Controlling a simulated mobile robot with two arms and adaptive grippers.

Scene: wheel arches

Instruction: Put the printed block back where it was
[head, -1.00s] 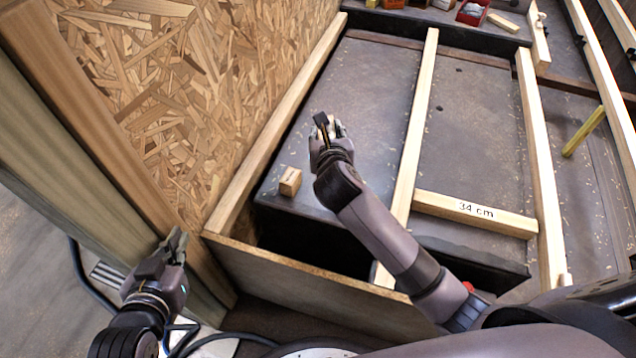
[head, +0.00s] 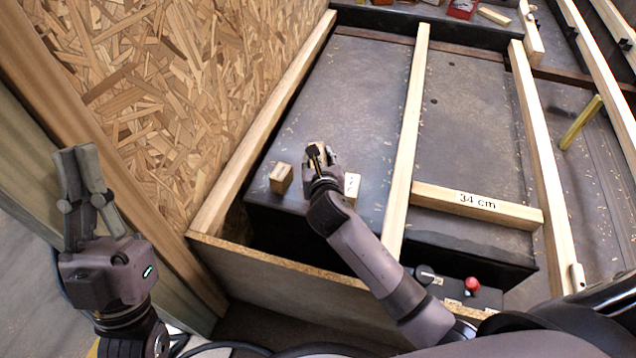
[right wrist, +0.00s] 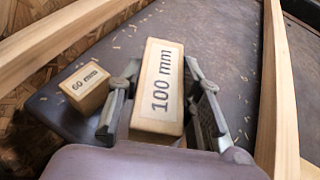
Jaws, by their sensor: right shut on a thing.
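The wooden block printed "100 mm" (right wrist: 160,85) is between the fingers of my right gripper (right wrist: 160,105), which is shut on it. In the head view my right gripper (head: 318,155) is over the dark wheel arch top (head: 345,100), with part of the block (head: 316,152) showing. I cannot tell whether the block touches the surface. A small block printed "60 mm" (right wrist: 84,86) stands to the left, also in the head view (head: 281,178). My left gripper (head: 78,150) is open and empty at the left, fingers up.
A pale printed piece (head: 352,186) shows just right of my right wrist. A lumber piece marked "34 cm" (head: 477,203) lies between long wooden battens (head: 408,140). A chipboard wall (head: 190,80) rises on the left. A red knob (head: 472,285) sits at the front.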

